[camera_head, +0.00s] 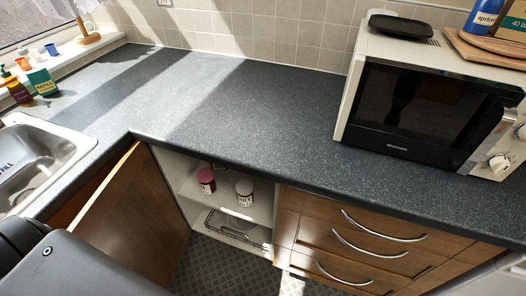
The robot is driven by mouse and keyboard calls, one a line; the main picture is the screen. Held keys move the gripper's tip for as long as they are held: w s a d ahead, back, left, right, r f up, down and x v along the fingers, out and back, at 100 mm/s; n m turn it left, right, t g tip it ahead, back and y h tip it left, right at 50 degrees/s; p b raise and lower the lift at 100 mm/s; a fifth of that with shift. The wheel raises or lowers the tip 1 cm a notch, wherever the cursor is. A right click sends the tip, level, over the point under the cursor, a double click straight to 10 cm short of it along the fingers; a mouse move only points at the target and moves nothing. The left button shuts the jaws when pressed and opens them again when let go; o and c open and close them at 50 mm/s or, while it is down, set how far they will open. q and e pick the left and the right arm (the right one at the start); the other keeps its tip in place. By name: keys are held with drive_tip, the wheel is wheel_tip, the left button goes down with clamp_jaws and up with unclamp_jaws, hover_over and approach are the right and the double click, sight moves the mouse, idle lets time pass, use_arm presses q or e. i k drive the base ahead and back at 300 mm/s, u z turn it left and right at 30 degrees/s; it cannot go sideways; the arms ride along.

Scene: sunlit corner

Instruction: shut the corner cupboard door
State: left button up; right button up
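The corner cupboard door (137,218) is brown wood and stands open under the counter's inner corner, swung out to the left of the opening. Its top edge runs from the corner toward the lower left. The open cupboard (180,170) shows pale shelves inside. A dark grey part of my own arm fills the lower left and covers the door's near lower end. No fingertips of either gripper show, so I cannot see where they are relative to the door.
Inside the cupboard are a pink-lidded jar (206,181), a white-lidded jar (244,192) and a wire rack (238,229). Drawers (350,240) with metal handles stand to the right. A sink (40,160) is at left, a microwave (425,105) on the right counter. Patterned floor (215,270) is clear.

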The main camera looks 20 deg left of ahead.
sight(133, 218)
drive_tip(key=z, duration=1.1)
drive_tip(key=k, duration=0.7)
drive_tip(key=u, duration=1.65)
